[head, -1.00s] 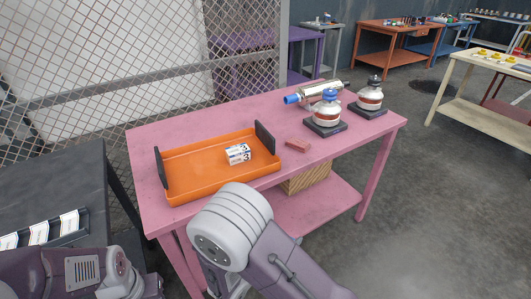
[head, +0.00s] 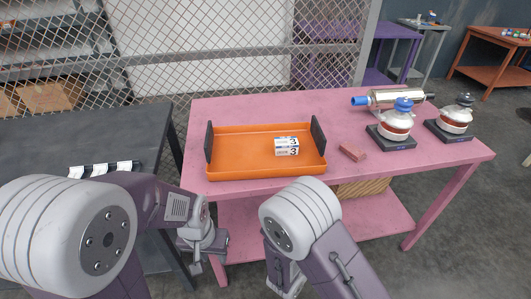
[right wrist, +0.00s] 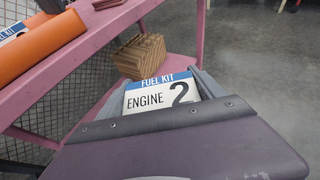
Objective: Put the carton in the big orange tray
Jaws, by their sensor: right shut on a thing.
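A white and blue carton marked "FUEL KIT ENGINE 2" (right wrist: 160,95) is held between the fingers of my right gripper (right wrist: 166,88), which is shut on it. In the right wrist view the gripper is beside the pink table's edge, over the floor side. The big orange tray (head: 235,171) lies on the pink table's left part, with dark upright end handles. Another carton, marked 3 (head: 287,147), lies inside the tray. My left gripper (head: 206,246) hangs low between the dark table and the pink table; its fingers are too unclear to judge.
The pink table (head: 330,112) also carries a reddish block (head: 352,152), a metal cylinder with a blue end (head: 390,99) and two engine-like parts on dark bases (head: 395,125) (head: 454,120). A dark table (head: 85,140) stands left. A wooden block (right wrist: 140,56) sits on the lower shelf.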

